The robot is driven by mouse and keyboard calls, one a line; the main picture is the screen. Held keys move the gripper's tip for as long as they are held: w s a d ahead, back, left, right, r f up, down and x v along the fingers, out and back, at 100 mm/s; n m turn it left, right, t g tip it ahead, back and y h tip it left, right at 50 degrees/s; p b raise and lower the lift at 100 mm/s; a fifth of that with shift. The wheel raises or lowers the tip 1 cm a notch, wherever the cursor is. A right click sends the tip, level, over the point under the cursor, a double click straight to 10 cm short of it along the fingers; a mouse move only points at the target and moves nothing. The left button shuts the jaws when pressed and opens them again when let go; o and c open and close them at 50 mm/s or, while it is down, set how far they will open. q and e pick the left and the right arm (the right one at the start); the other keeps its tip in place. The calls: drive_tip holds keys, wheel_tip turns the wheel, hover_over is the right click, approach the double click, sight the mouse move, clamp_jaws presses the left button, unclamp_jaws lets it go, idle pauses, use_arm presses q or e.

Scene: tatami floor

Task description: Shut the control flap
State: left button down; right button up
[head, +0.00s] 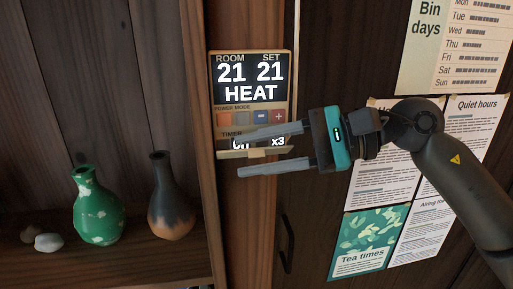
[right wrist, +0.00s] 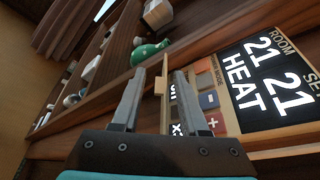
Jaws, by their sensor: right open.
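The thermostat panel (head: 249,92) is on the wooden upright and shows ROOM 21, SET 21 and HEAT. Its control flap (head: 228,155) is a thin light-wood strip with a small tab (head: 257,154), sticking out below the TIMER row, so it stands open. My right gripper (head: 240,157) is open, reaching in from the right, with one finger above the flap and one below. In the right wrist view the flap (right wrist: 166,68) and its tab (right wrist: 160,86) show between the two fingers (right wrist: 157,75). I cannot tell whether a finger touches it. My left gripper is not in view.
A shelf on the left holds a green vase (head: 97,208), a dark vase (head: 171,200) and pale stones (head: 49,242). Papers, including a Tea times poster (head: 369,243), hang on the right. A dark door handle (head: 287,244) is below the gripper.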

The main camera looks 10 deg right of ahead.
clamp_jaws()
idle(0.3)
drive_tip(key=shift+f, duration=0.1)
